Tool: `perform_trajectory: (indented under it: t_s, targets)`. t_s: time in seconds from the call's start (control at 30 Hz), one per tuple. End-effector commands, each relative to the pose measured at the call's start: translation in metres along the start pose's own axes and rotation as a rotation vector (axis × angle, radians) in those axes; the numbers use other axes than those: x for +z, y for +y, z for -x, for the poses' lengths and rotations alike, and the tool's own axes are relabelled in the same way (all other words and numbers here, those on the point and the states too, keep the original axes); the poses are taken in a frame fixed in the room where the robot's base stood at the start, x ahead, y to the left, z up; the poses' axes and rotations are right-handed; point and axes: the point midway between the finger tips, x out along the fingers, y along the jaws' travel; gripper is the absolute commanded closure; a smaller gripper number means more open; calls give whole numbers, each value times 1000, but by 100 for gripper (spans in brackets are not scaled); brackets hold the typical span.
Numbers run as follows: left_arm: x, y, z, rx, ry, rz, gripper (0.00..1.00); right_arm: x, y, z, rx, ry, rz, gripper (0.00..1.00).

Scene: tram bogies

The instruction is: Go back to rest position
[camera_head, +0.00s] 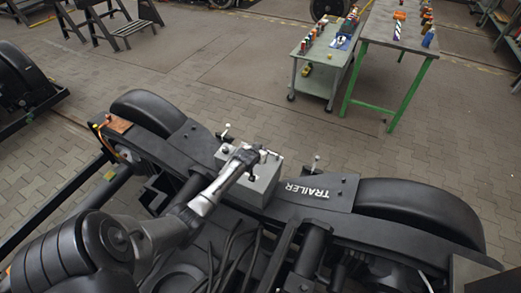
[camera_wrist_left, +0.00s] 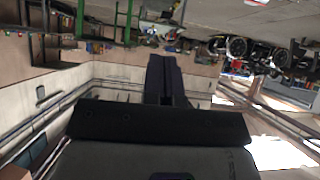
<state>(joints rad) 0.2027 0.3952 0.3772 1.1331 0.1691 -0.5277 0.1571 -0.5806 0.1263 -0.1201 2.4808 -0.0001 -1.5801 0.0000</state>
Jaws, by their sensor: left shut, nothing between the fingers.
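The trailer bogie (camera_head: 315,200) fills the lower part of the head view, with a grey box (camera_head: 265,180) on its frame. My left arm comes in from the lower left over the bogie. My left gripper (camera_head: 249,155) appears in front of the grey box; I cannot tell how far above it. In the left wrist view its dark fingers (camera_wrist_left: 165,80) are together, with nothing seen between them. My right gripper is not in view.
Small levers (camera_head: 226,132) stand by the grey box. A grey cart (camera_head: 322,62) and a green-legged table (camera_head: 395,45) with small items stand at the back right. Black steps (camera_head: 115,25) stand at the back left. The paved floor between is clear.

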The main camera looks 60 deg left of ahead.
Motion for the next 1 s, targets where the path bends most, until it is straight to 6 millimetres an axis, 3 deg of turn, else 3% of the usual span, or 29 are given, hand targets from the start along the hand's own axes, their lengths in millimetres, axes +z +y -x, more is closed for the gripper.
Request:
perform_trajectory:
  t_s: [0.5,0.77,0.87,1.0]
  targets:
    - [1,0,9,-1,-5,-13,100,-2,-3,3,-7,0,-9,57]
    - [27,-5,15,-35,-207,-76,100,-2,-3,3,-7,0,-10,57]
    - [13,2,31,-41,-262,-124,100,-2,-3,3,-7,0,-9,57]
    - [-20,32,64,-27,-287,-219,100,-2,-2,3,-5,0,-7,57]
